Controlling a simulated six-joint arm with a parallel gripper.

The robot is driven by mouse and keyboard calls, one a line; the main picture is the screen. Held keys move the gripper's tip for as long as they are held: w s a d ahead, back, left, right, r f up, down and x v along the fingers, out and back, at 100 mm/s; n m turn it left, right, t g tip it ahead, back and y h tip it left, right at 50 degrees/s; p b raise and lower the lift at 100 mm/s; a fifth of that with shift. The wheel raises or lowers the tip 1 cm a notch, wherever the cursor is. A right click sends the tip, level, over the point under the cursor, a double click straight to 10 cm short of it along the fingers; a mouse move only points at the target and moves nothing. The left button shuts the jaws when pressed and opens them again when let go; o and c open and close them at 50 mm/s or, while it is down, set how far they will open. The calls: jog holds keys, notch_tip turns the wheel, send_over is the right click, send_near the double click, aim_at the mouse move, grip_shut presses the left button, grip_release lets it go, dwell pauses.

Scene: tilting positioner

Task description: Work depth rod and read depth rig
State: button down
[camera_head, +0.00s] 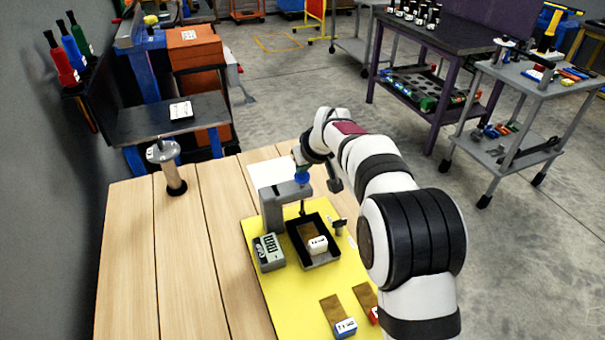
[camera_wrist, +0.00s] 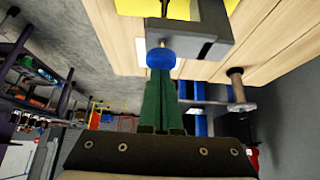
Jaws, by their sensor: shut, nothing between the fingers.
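The depth rig stands on a yellow board (camera_head: 285,290) in the head view. Its grey stand (camera_head: 272,212) carries an upright dark rod (camera_head: 303,206) topped by a blue knob (camera_head: 302,175). The knob also shows in the wrist view (camera_wrist: 160,58). A black tray (camera_head: 325,261) below holds a brown plate with a white labelled block (camera_head: 317,245). A grey readout box (camera_head: 268,252) stands left of the tray; its digits are too small to read surely. My gripper (camera_wrist: 161,80) has its green fingers shut and empty, tips at the knob; I cannot tell whether they touch it.
A blue-and-white labelled block (camera_head: 345,328) and a partly hidden red one (camera_head: 374,315) lie at the board's front. A capped post (camera_head: 173,176) stands on the wooden table (camera_head: 180,270) at left. My arm covers the right side.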

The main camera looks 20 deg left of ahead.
aim_at(303, 177)
jog(key=shift+f, duration=0.95)
jog(key=shift+r, duration=3.75)
jog(key=s+d+r+m+g+h, duration=0.1)
jog(key=s+d+r+m, duration=0.15)
jog(key=s+d, duration=0.6)
jog(key=s+d+r+m+g+h, duration=0.1)
jog(key=s+d+m, duration=0.35)
jog(key=d, duration=0.65)
jog(key=s+d+f+m+g, duration=0.1)
jog(key=s+d+f+m, duration=0.1)
jog(key=s, duration=0.6)
jog(key=s+d+f+m+g, duration=0.1)
jog(key=s+d+f+m, duration=0.2)
jog(key=s, duration=0.6)
jog(key=s+d+f+m+g+h, duration=0.1)
jog(key=s+d+f+m, duration=0.1)
jog(key=s+d, duration=0.4)
jog(key=s, duration=0.2)
jog(key=shift+s+f+m, duration=0.2)
jog(key=shift+s+m, duration=0.1)
jog(key=shift+s, duration=0.1)
